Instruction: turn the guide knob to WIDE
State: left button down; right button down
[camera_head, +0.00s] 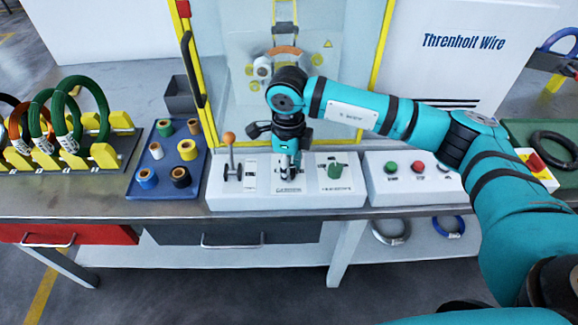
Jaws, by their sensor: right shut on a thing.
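A white control panel (230,195) stands on the bench in front of the yellow-framed machine. My right gripper (289,170) points down at the middle of this panel. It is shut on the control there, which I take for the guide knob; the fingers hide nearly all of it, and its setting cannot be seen. A green knob (335,171) sits apart, to the right on the same panel. The panel's small labels are too small to read. My left gripper is not in view.
A lever with an orange ball (229,139) stands left of my gripper on the panel. A box with green and red buttons (404,190) is to the right. A blue tray (137,190) of spools and a yellow rack (108,155) of coils are to the left.

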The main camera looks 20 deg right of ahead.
jog(key=c, duration=0.9)
grip_release()
jog(key=shift+c, duration=0.2)
jog(key=shift+r, duration=0.1)
notch_tip(320, 180, up, 12)
jog(key=shift+s+a, duration=0.1)
